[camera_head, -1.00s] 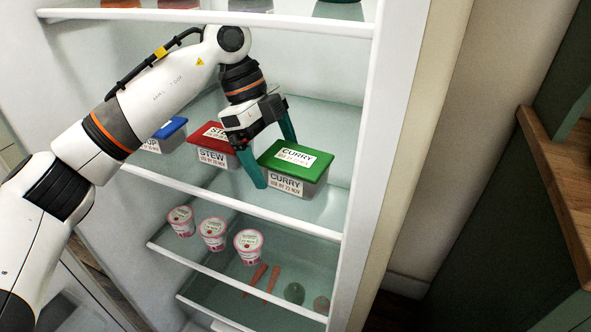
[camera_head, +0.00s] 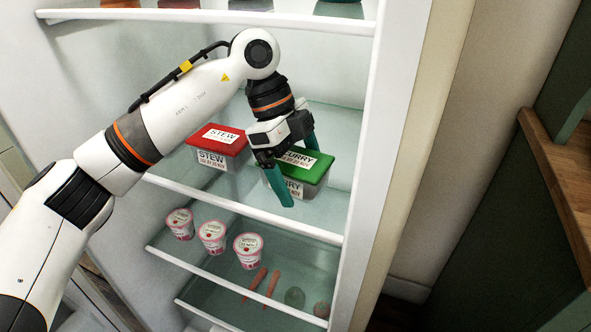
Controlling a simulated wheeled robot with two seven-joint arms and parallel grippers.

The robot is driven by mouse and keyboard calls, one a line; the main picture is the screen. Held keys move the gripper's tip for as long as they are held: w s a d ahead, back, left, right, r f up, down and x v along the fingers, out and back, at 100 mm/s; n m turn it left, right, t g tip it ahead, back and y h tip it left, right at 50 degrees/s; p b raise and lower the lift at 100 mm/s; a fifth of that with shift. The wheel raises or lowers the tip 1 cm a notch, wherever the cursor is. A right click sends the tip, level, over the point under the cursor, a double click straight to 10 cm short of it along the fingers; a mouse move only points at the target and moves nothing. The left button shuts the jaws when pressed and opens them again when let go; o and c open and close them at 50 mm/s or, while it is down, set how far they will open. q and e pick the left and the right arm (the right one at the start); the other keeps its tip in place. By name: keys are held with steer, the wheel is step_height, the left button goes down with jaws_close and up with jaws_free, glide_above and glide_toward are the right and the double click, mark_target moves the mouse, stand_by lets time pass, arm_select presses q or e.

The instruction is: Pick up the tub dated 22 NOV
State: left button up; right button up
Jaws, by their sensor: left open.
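The green-lidded CURRY tub (camera_head: 318,170) stands on the middle fridge shelf. Its small date print is partly covered, but it seems to read 22 NOV. A red-lidded STEW tub (camera_head: 219,141) stands to its left; its date is too small to read surely. My left gripper (camera_head: 298,175) is open over the CURRY tub. One teal finger hangs in front of the tub's left part and the other is at its far side. I cannot tell whether either finger touches it. My right gripper is not in view.
The shelf's white front edge (camera_head: 240,209) runs below the tubs, and another shelf (camera_head: 215,17) is above. Pink-and-white yogurt cups (camera_head: 248,251) and carrots (camera_head: 262,283) are lower down. The fridge's side wall (camera_head: 383,130) is close on the right.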

arm_select(q)
steer(key=shift+f, duration=0.15)
steer(key=c, duration=1.2)
steer(key=shift+c, duration=0.2)
